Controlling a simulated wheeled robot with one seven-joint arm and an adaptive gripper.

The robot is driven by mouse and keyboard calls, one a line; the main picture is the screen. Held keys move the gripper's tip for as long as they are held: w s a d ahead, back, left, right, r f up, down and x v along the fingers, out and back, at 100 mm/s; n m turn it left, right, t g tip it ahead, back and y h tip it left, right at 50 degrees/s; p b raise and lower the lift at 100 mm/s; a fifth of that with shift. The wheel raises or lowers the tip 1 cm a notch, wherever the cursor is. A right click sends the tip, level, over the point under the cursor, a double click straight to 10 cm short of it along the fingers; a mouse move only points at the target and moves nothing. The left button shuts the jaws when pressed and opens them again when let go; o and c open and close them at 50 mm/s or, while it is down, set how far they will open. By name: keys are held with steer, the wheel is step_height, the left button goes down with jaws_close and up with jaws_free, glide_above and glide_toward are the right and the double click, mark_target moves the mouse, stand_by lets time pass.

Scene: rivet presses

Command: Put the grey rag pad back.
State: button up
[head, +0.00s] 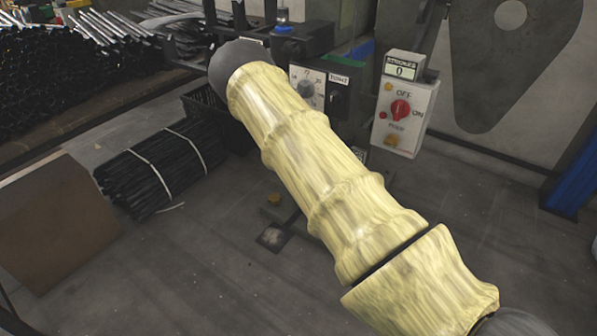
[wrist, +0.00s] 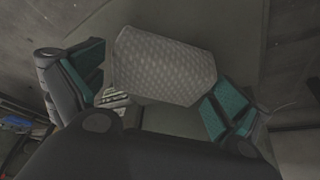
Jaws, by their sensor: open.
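The grey rag pad (wrist: 165,65), a light grey quilted piece with a dimpled texture, shows in the wrist view just beyond and between my fingers. My gripper (wrist: 160,78) is open, with one teal-padded finger on each side of the pad. The pad's left edge and lower right corner look close to the fingers; I cannot tell whether they touch. What the pad rests on is unclear. In the head view my yellow-sleeved arm crosses the middle, and neither my gripper nor the pad can be made out there.
In the head view a control box with a red knob (head: 401,109) and a dial panel (head: 306,88) stand beside my arm. A strapped bundle of black rods (head: 150,168) lies on the floor at left, near a brown panel (head: 62,222). Floor at lower right is clear.

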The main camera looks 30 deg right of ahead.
steer(key=p+v, duration=0.3)
steer(key=v, duration=0.9)
steer(key=shift+s, duration=0.15)
